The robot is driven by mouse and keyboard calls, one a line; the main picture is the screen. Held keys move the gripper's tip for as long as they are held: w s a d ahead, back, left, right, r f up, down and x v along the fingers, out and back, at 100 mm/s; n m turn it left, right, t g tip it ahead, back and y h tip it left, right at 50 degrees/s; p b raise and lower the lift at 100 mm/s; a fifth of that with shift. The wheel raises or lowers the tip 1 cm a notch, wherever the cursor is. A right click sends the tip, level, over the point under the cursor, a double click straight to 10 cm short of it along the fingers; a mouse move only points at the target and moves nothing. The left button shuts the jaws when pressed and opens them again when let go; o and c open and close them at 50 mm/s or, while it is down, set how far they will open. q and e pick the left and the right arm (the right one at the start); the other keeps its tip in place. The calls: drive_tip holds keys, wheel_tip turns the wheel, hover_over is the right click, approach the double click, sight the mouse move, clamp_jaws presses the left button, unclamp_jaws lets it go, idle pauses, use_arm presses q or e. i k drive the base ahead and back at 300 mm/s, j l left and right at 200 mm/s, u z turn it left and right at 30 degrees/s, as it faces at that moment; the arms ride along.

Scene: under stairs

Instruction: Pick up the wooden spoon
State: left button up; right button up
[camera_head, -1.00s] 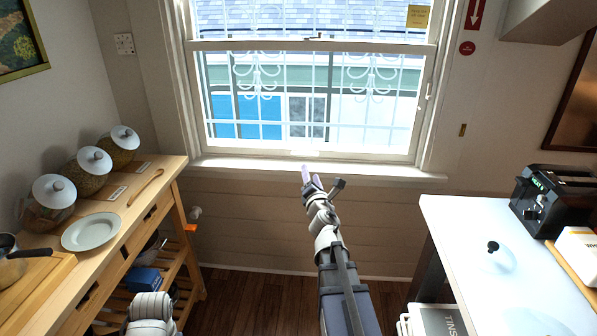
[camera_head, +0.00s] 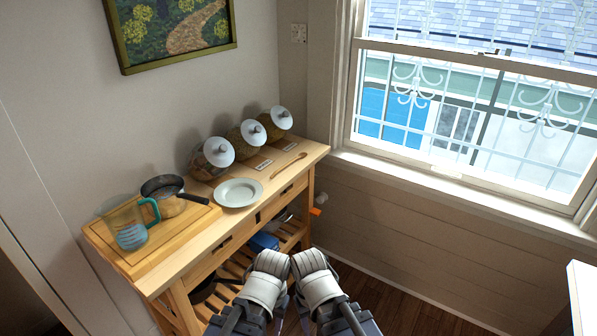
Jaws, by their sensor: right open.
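The wooden spoon (camera_head: 288,166) is thin and brown. My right gripper (camera_head: 309,262) shows at the bottom middle, in front of the table and apart from the spoon. It is open, and its fingers are hard to make out. My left gripper (camera_head: 270,262) is just left of it, also in front of the table; its fingers cannot be made out.
Beside the spoon are a pale plate (camera_head: 238,193) and white-lidded jars (camera_head: 281,118). A pan (camera_head: 163,188) and a clear jug (camera_head: 128,228) stand on a cutting board (camera_head: 190,221). A white table edge (camera_head: 580,290) is at far right.

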sight(302, 154)
drive_tip(key=i+l+u, duration=0.15)
drive_tip(key=u, duration=0.45)
drive_tip(key=i+l+u, duration=0.2)
drive_tip(key=l, duration=0.2)
drive_tip(key=l+u, duration=0.15)
drive_tip(key=l, duration=0.25)
drive_tip(key=i+l+u, duration=0.2)
drive_tip(key=l, duration=0.2)
drive_tip(key=k, duration=0.1)
